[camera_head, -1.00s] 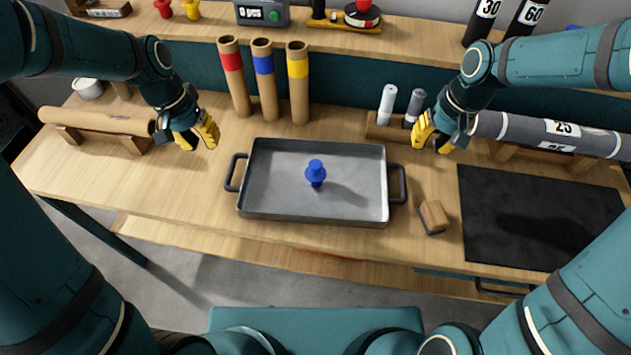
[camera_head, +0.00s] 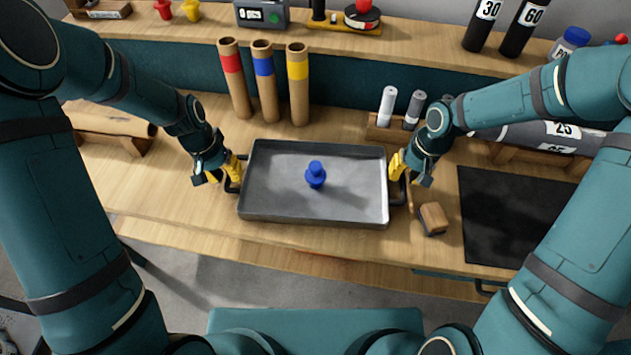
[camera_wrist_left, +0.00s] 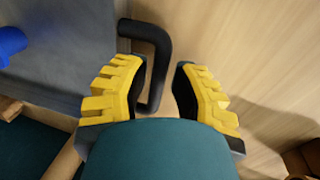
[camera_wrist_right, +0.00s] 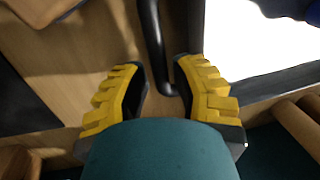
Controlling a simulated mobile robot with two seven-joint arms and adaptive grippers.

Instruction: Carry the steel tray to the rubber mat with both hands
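The steel tray (camera_head: 270,205) lies flat on the bench with a blue knobbed piece (camera_head: 315,175) standing on it. The black rubber mat (camera_head: 500,210) lies at the right. My left gripper (camera_head: 220,170) is at the tray's left handle; in the left wrist view its fingers (camera_wrist_left: 160,88) are open, with the black handle (camera_wrist_left: 158,45) between them. My right gripper (camera_head: 406,170) is at the right handle; in the right wrist view its fingers (camera_wrist_right: 160,82) are open on either side of that handle (camera_wrist_right: 153,40). The right arm hides part of the mat.
A small wooden block (camera_head: 433,218) sits between tray and mat. Three cardboard tubes (camera_head: 264,85) stand behind the tray. A holder (camera_head: 385,128) with two small rolls stands behind its right end. A large grey roll (camera_head: 535,135) lies behind the mat.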

